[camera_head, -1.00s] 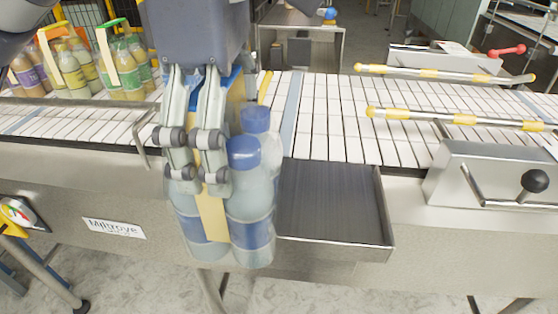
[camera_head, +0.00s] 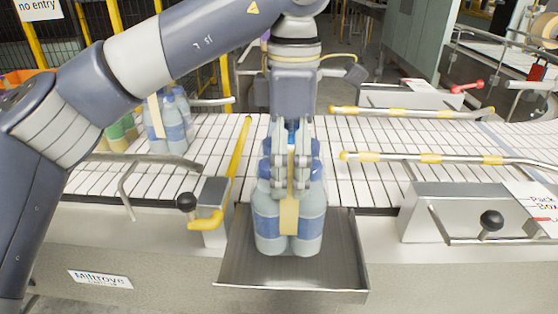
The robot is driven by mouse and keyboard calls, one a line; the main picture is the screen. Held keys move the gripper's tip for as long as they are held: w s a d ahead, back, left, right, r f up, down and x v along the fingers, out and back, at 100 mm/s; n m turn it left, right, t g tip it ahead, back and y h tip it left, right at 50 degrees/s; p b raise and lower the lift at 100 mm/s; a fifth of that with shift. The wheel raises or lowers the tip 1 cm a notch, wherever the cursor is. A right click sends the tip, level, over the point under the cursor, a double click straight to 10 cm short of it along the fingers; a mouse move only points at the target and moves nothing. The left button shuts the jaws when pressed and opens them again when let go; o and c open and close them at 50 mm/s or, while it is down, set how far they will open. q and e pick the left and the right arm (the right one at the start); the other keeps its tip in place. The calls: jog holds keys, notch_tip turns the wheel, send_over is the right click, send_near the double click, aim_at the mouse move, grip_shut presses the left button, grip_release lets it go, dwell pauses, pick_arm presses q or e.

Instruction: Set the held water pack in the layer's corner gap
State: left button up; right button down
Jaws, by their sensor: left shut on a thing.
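The held water pack (camera_head: 268,228) is a cluster of clear bottles with blue caps and blue labels around a tan carrier strip. My left gripper (camera_head: 291,188) points down from above and is shut on the carrier at the pack's top middle. The pack is upright, over the shallow metal tray (camera_head: 352,270) at the conveyor's front edge. I cannot tell whether its base touches the tray. The gripper hides part of the rear bottles. I cannot make out a layer or a corner gap in this view. My right gripper is not in view.
The white slatted conveyor (camera_head: 368,182) runs behind the tray. Yellow-tipped guide rails (camera_head: 430,158) cross it at right. A yellow bar (camera_head: 238,150) and a black-knobbed bracket (camera_head: 214,200) stand left of the pack. Another water pack (camera_head: 172,128) stands further left.

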aim_at(289, 226)
pick_arm(q)
jog(key=f, duration=0.1)
jog(key=f+p, duration=0.1)
jog(key=f, duration=0.1)
jog(key=shift+w+d+f+p, duration=0.15)
jog(key=shift+w+p, duration=0.15)
jog(key=shift+p, duration=0.05)
jog(key=shift+f, duration=0.15)
jog(key=o, duration=1.1)
jog(key=shift+s+d+f, duration=0.1)
